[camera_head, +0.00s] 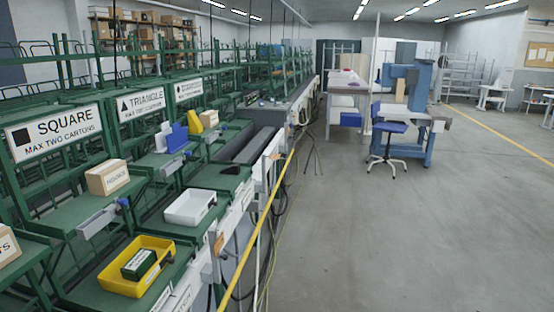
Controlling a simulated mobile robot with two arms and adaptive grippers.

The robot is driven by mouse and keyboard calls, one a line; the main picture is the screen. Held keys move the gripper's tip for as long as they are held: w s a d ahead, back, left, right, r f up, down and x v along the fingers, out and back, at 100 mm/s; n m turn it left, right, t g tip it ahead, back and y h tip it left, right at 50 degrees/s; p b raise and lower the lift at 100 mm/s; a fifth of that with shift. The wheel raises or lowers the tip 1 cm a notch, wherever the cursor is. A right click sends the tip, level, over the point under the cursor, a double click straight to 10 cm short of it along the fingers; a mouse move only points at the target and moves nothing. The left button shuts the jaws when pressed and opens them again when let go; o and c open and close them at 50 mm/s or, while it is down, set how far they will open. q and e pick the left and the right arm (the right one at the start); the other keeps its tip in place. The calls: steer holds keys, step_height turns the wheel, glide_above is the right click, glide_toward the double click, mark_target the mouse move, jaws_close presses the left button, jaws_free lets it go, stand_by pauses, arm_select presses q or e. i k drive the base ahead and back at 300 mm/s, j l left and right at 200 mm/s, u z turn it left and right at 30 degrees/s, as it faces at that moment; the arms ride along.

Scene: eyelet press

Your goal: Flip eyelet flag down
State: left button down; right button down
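Neither of my grippers shows in this view. No part is labelled as the eyelet flag, and I cannot tell which piece it is. A blue upright plate (176,138) stands on the green rack below the triangle sign (141,101). A yellow piece (195,122) stands just behind it, upright. A blue machine with a tall head (405,88) stands across the aisle at the right; I cannot tell whether it is the eyelet press.
Green racks line the left, with a square sign (53,133). They hold a carton (107,177), a white tray (190,207) and a yellow tray (112,278) with a green box (138,265). A blue stool (389,128) stands by the machine. The grey floor (400,230) is clear.

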mark_target(275, 156)
steer(key=i+l+z, duration=0.35)
steer(key=i, duration=0.35)
steer(key=i+z, duration=0.3)
steer(key=i, duration=0.4)
steer(key=i+u, duration=0.2)
steer(key=i, duration=0.25)
steer(key=i+l+u, duration=0.2)
steer(key=i, duration=0.2)
steer(key=i+l+u, duration=0.2)
steer(key=i, duration=0.25)
steer(key=i+l+u, duration=0.2)
steer(key=i, duration=0.2)
steer(key=i+l+u, duration=1)
steer(key=l+u, duration=0.25)
steer(key=l, duration=0.1)
